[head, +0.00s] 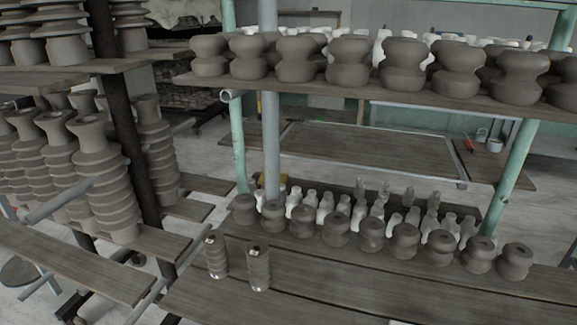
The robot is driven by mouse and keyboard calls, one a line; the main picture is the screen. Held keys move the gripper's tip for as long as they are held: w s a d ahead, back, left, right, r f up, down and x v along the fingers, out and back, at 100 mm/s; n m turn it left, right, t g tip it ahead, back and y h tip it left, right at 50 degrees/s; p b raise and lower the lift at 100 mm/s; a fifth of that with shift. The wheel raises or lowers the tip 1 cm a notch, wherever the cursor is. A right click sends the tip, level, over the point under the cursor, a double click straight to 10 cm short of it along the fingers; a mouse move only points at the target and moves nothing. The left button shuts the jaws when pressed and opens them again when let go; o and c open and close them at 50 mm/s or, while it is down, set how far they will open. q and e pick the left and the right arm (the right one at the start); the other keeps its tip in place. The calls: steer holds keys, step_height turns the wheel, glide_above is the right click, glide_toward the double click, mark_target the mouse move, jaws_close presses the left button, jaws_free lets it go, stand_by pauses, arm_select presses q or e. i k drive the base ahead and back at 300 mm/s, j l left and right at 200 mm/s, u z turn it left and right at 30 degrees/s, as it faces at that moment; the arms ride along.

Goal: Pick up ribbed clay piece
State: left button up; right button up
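Several tall ribbed clay pieces (97,178) stand upright on the left rack, dark grey with stacked flanges and flared tops. Two smaller ribbed pieces stand apart on the low plank shelf in front: one (216,256) at left, one (258,270) just right of it. Both have light and dark spots at the top and a pale base. More ribbed pieces (62,38) stand on the upper left shelf, cut off by the picture's top edge. I cannot tell which piece is meant. Neither of my grippers is in view.
Waisted clay pots (404,66) line the upper right shelf (330,96). Rounded clay pieces (371,234) and small white bottles (326,205) fill the lower shelf. The front planks (400,290) are mostly bare.

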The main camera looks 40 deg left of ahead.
mark_target(214, 240)
steer(key=u, duration=1.65)
steer(key=l+u, duration=0.2)
steer(key=u, duration=0.45)
steer(key=k+j+z, duration=0.1)
steer(key=i+l+u, duration=0.1)
steer(key=l, duration=0.1)
